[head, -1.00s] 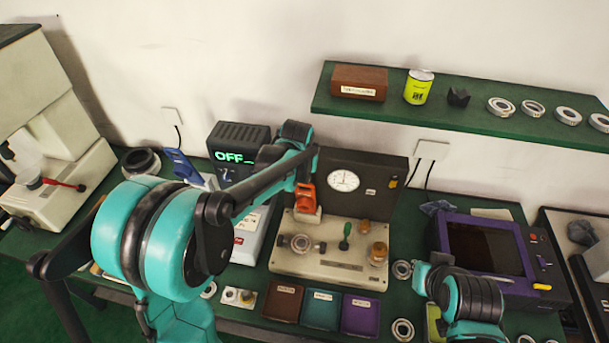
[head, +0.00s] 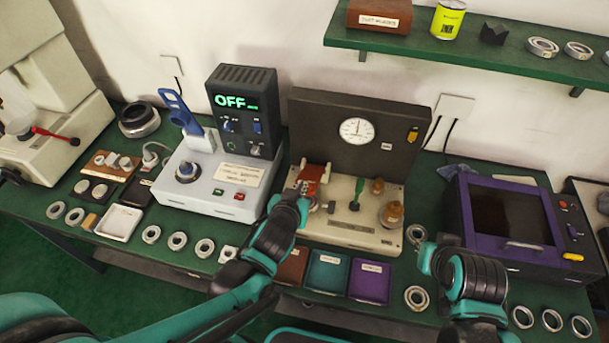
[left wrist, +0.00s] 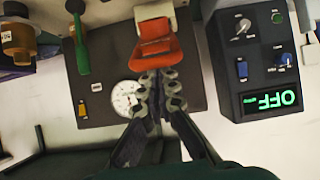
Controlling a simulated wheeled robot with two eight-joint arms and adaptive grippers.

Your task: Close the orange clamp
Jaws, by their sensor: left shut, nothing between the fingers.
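The orange clamp (head: 315,173) is on the cream fixture plate (head: 345,232), at its left side in front of the dark gauge panel (head: 330,112). In the left wrist view, the orange part of the clamp (left wrist: 157,48) hangs off a whitish block. My left gripper (head: 303,187) is at the clamp in the head view and partly covers it. In the left wrist view, its fingertips (left wrist: 158,76) are together at the clamp's near edge, with nothing between them. Whether they touch it is unclear. My right arm is at the right; its fingers cannot be made out.
On the plate, a green-handled lever (head: 357,192) and brass knobs (head: 392,213) stand right of the clamp. A grey box with an OFF display (head: 243,105) stands left. Coloured trays (head: 322,270) lie in front, and a purple-framed screen (head: 500,217) stands right.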

